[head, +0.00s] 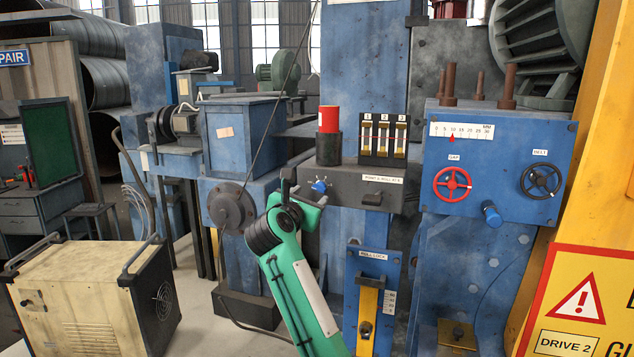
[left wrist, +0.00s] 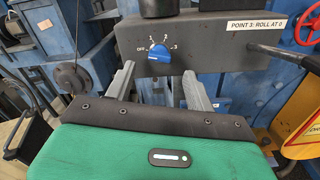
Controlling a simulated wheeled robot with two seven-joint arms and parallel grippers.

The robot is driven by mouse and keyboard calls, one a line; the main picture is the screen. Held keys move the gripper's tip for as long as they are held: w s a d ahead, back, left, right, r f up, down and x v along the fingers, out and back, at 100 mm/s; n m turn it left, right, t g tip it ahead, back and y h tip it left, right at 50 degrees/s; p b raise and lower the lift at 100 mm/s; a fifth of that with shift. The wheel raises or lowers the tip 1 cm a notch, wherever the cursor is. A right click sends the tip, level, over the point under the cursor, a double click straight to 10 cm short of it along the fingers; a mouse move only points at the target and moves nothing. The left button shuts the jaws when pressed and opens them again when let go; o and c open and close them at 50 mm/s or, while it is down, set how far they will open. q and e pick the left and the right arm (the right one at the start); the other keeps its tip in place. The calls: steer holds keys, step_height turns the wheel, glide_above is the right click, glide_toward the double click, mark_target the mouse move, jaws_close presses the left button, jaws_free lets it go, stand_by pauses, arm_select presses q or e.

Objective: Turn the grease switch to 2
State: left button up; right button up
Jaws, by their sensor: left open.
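The grease switch is a small blue knob (head: 319,185) on the front of a dark grey box (head: 350,184), below a red cylinder. In the left wrist view the knob (left wrist: 160,53) has white marks around it, with OFF at the left and what looks like a 3 at the right. Its exact setting is too small to tell. My left gripper (head: 303,192) is open and empty in front of the box. In the left wrist view its two grey fingers (left wrist: 160,85) point at the box, apart from each other, below and either side of the knob. My right gripper is out of view.
A red cylinder (head: 328,120) and a row of three gauges (head: 383,137) stand on the box. A blue panel at the right carries a red handwheel (head: 452,184) and a black handwheel (head: 541,180). A yellow warning panel (head: 580,300) is at the lower right.

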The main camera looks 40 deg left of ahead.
mark_target(318, 188)
arm_select(q)
steer(key=p+x, duration=0.2)
steer(key=x, duration=0.4)
steer(key=shift+w, duration=0.15)
steer(key=c, duration=1)
